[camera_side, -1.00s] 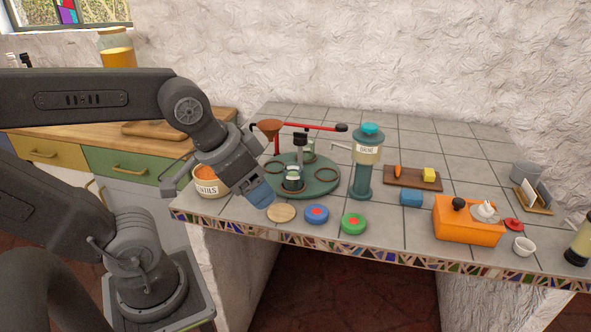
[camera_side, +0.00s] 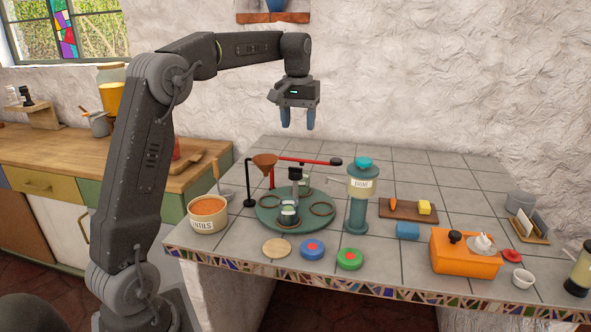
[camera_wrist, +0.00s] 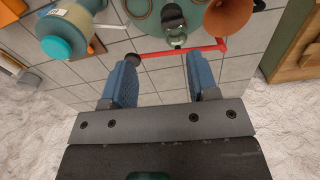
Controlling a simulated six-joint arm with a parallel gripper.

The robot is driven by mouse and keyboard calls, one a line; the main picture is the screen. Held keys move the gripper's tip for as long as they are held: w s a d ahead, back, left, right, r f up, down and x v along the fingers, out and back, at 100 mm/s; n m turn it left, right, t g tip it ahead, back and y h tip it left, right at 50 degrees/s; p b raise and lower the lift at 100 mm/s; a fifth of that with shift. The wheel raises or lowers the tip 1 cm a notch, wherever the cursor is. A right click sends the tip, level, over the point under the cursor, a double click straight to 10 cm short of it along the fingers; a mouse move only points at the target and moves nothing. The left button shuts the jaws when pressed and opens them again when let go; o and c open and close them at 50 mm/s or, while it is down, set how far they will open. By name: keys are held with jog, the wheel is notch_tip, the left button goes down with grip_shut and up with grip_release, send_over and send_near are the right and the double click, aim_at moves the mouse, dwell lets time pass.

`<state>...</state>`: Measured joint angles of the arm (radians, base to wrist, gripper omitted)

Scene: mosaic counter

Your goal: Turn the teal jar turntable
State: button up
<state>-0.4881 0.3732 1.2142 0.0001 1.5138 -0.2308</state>
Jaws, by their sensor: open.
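The teal jar turntable (camera_side: 268,222) is a round plate on the tiled counter, left of centre in the side view. A glass jar (camera_side: 288,216) with a dark clamp on top stands at its front, and a second jar (camera_side: 304,184) is at the back, partly hidden. Empty rings lie left and right on the plate. In the wrist view, part of the turntable (camera_wrist: 143,22) shows at the top edge. My gripper (camera_side: 297,126) is open and empty, pointing down, high above the back of the counter. Its blue fingers (camera_wrist: 160,75) are spread apart in the wrist view.
A red bar (camera_side: 310,161) and a copper funnel (camera_side: 264,162) stand over the turntable's back. A teal brine dispenser (camera_side: 357,205) stands close on its right. A lentils bowl (camera_side: 207,214) is at left.

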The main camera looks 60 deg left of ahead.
aim_at(296, 168)
jog(key=shift+n, duration=0.4)
jog(key=a+f, duration=0.1)
jog(key=f, duration=0.4)
jog(key=a+f, duration=0.1)
jog(key=f, duration=0.4)
jog(key=w+a+f, duration=0.1)
jog(key=f, duration=0.4)
jog(key=shift+c, duration=0.5)
jog(key=c, duration=0.9)
